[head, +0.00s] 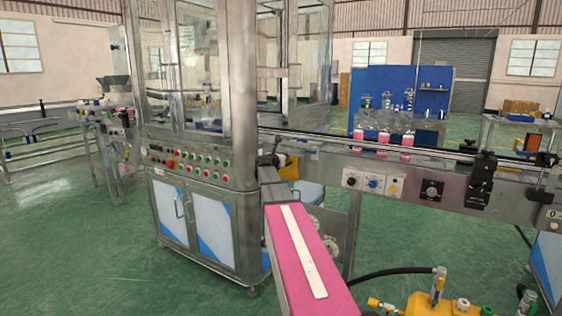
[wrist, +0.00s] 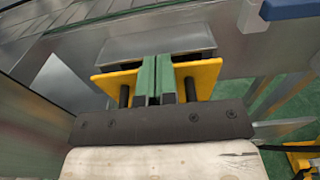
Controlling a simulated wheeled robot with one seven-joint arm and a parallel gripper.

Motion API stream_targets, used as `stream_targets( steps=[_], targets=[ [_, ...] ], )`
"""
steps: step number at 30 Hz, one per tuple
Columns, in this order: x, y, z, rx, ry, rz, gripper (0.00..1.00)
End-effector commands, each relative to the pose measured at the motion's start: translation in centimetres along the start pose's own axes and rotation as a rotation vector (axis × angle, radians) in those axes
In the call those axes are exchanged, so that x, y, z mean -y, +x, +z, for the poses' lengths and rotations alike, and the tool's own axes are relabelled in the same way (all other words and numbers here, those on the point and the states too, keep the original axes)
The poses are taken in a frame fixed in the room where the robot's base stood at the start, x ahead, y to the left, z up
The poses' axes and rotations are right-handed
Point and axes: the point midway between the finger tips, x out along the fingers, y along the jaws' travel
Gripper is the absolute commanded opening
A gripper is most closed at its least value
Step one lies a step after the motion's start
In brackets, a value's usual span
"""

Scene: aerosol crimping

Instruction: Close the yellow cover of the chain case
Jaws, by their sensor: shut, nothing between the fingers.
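In the wrist view, my gripper (wrist: 156,80) is shut, its two green fingers together with nothing between them. Yellow surfaces (wrist: 207,74) show on both sides of the fingers. They look like the yellow cover behind them, but I cannot tell this for sure, nor whether the fingers touch it. In the head view, a small orange-yellow piece (head: 290,168) shows under the conveyor, just right of the glazed machine; it may be the same cover. My gripper is not clearly seen there, beyond the far end of my pink arm. The chain case cannot be made out clearly.
A grey metal block (wrist: 160,42) lies just beyond the fingers in the wrist view. The glazed machine (head: 205,145) stands left of my arm, and the conveyor (head: 330,165) runs off to the right. Yellow equipment with a hose (head: 425,305) is at the lower right.

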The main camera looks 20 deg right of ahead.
Motion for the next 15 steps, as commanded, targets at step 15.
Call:
stream_targets(
  steps=[15],
  targets=[
    [0.0, 1.5, 0.4, 0.001, 0.0, 0.0, 0.0]
  ],
)
